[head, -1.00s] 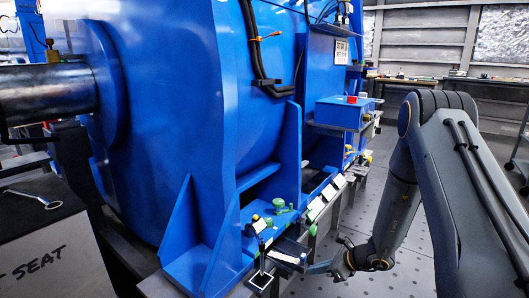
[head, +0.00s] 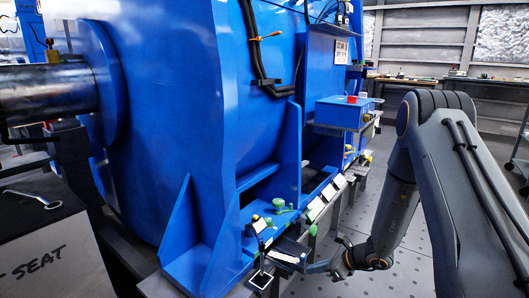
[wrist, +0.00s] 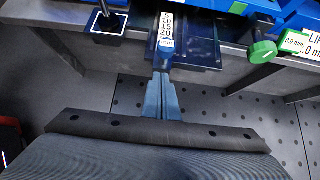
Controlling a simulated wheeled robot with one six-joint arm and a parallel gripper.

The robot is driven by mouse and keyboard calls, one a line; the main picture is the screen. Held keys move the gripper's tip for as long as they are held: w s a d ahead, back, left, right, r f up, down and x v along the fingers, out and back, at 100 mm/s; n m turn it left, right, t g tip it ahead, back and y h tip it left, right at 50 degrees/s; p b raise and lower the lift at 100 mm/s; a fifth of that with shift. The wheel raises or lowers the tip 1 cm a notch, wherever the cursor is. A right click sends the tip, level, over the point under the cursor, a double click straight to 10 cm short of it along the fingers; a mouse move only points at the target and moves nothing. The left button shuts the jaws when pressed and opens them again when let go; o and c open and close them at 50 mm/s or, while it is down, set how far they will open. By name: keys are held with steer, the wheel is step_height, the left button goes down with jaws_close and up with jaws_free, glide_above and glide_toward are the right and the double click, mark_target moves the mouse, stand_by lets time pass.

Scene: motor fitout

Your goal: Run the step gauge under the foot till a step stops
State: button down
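The blue motor foot (head: 205,262) stands on the frame. I cannot tell whether a step touches the foot.
A green knob (wrist: 263,51) and a white label (wrist: 296,42) are right of the gauge in the wrist view. A black square holder (wrist: 108,26) with an upright stem stands at left.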

mark_target(296, 261)
steer(key=shift+w+a+b, duration=0.35)
steer(key=shift+w+a, duration=0.8)
steer(key=shift+a, duration=0.45)
steer(key=shift+w+a+b, duration=0.3)
steer(key=shift+w+a, duration=0.8)
steer(key=shift+a, duration=0.45)
steer(key=shift+w+a+b, duration=0.35)
steer(key=shift+w+a, duration=0.8)
steer(key=shift+a, duration=0.45)
steer(key=shift+d, duration=0.1)
steer(key=shift+s+d+p, duration=0.35)
steer(key=shift+s+d, duration=0.25)
steer(key=shift+d, duration=0.2)
steer(key=shift+s+d+p, duration=0.35)
steer(key=shift+s+d, duration=0.25)
steer(key=shift+d, duration=0.2)
steer(key=shift+w+a+r+p+v, duration=0.1)
steer(key=shift+a+r+p+v, duration=0.1)
steer(key=shift+p+v, duration=0.85)
steer(key=shift+w+a+r+p+v, duration=0.2)
steer(key=shift+p+v, duration=0.45)
steer(key=shift+v, duration=0.65)
steer(key=shift+w+a+r+p+v, duration=0.1)
steer(key=shift+r+p+v, duration=0.15)
steer(key=shift+p+v, duration=0.8)
steer(key=shift+d, duration=0.1)
